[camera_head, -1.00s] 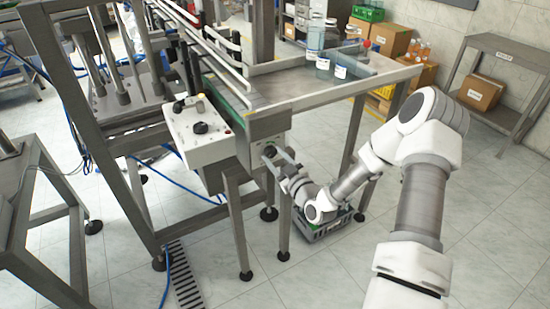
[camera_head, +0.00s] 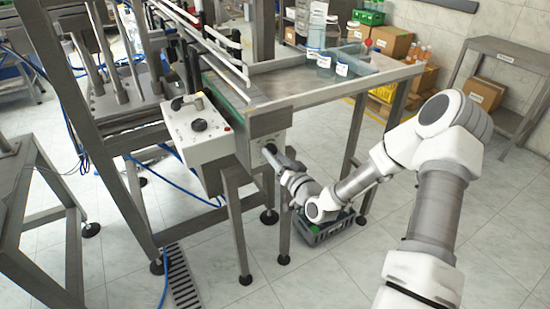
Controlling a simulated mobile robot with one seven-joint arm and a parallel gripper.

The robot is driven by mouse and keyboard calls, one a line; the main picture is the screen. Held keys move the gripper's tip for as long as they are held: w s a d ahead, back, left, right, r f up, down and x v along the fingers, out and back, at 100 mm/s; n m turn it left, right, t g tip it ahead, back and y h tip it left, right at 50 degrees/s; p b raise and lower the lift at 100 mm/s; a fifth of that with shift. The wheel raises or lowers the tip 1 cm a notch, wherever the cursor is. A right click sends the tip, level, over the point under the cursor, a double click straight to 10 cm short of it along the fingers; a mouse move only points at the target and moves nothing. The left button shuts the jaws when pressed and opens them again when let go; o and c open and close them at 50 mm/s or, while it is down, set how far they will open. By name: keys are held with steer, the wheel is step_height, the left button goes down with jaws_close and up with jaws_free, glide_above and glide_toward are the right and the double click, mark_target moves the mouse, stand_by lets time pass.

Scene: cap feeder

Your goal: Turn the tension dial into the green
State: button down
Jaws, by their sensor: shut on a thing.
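The tension dial (camera_head: 268,150) is a small dark knob on the pale panel (camera_head: 258,146) at the near end of the conveyor table. My gripper (camera_head: 273,153) reaches it from the lower right and is shut on it. The gripper covers much of the dial, so its pointer and any green zone cannot be made out. My arm comes in from the right side of the picture.
A white control box (camera_head: 200,130) with black knobs stands just left of the panel. A grey-green crate (camera_head: 325,228) sits on the floor below my wrist. The steel table (camera_head: 300,88) carries clear bottles (camera_head: 325,62) at its far end.

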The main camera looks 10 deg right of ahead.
steer(key=shift+r+m, duration=0.1)
steer(key=shift+m, duration=6.9)
steer(key=shift+c, duration=1.7)
jaws_free()
steer(key=shift+s, duration=0.1)
steer(key=p+v, duration=0.1)
steer(key=v, duration=1.6)
steer(key=shift+s, duration=0.15)
